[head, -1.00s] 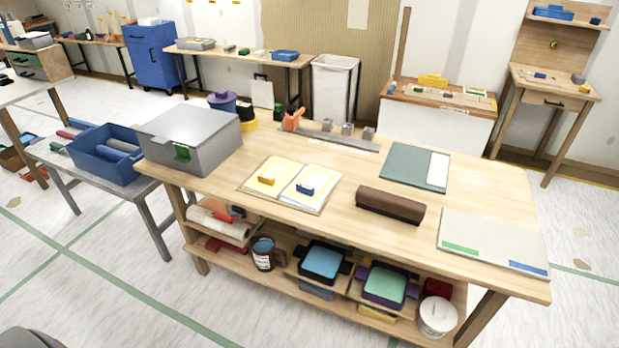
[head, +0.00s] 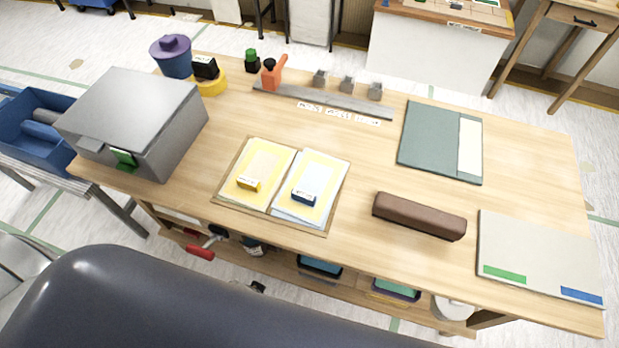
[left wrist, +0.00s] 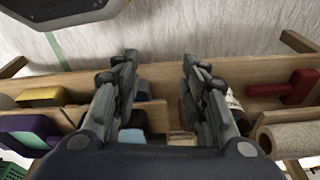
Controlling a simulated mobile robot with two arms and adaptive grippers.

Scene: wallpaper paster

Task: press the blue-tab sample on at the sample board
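Two pale samples with yellow borders lie side by side on a thin wooden board (head: 229,206) on the workbench. The right one, the blue-tab sample (head: 318,176), carries a dark blue block with a white top; the left one (head: 262,160) carries a yellow block. A light grey board (head: 540,247) with a green strip and a blue strip lies at the right end; I cannot tell which board is the sample board. My left gripper (left wrist: 158,62) is open and empty, in front of the bench's lower shelf. My right gripper is not in view.
A grey metal box (head: 135,110) stands at the bench's left end. A brown roll-shaped block (head: 418,215) lies between the samples and the grey board. A green board (head: 430,140) lies behind it. The wood between them is clear.

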